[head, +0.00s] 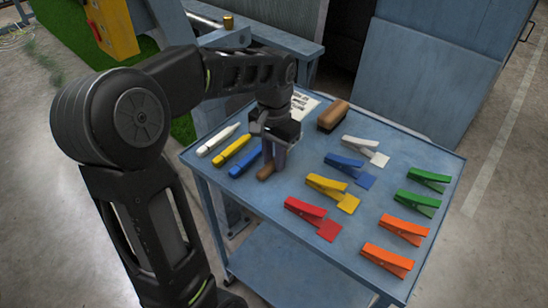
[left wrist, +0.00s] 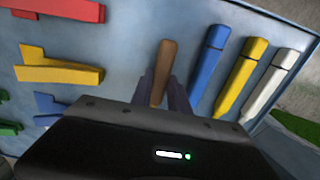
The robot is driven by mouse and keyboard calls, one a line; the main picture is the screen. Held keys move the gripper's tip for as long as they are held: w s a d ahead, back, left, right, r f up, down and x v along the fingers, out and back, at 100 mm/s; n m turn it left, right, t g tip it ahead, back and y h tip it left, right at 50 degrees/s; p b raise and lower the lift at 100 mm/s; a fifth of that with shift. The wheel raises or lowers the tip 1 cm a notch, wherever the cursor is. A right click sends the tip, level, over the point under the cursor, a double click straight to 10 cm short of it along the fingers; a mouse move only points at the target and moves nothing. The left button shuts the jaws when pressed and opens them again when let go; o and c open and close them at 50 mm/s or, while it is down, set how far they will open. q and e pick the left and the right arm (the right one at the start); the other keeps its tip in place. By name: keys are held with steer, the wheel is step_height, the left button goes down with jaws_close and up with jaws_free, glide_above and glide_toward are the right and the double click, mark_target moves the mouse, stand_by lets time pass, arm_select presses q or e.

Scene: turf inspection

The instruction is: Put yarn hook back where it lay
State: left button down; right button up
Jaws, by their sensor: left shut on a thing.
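The yarn hook shows as a brown wooden handle (head: 266,172) at the left gripper's tips, over the blue cart top, beside the blue marker. My left gripper (head: 276,156) points down and is shut on it. In the left wrist view the brown handle (left wrist: 164,62) sticks out between the two dark fingers (left wrist: 162,92). The hook's other end is hidden by the gripper. I cannot tell whether the handle touches the tray. My right gripper is not in view.
White, yellow and blue markers (head: 245,163) lie left of the gripper on the cart tray (head: 350,262). A brown-backed brush (head: 332,115) and a printed sheet (head: 304,104) lie behind. Several coloured clips, such as the red clip (head: 306,209) and green clip (head: 428,178), lie to the right.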

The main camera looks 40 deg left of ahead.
arm_select(q)
steer(key=shift+f, duration=0.2)
steer(key=c, duration=1.3)
jaws_free()
steer(key=shift+o, duration=0.2)
steer(key=shift+r, duration=0.1)
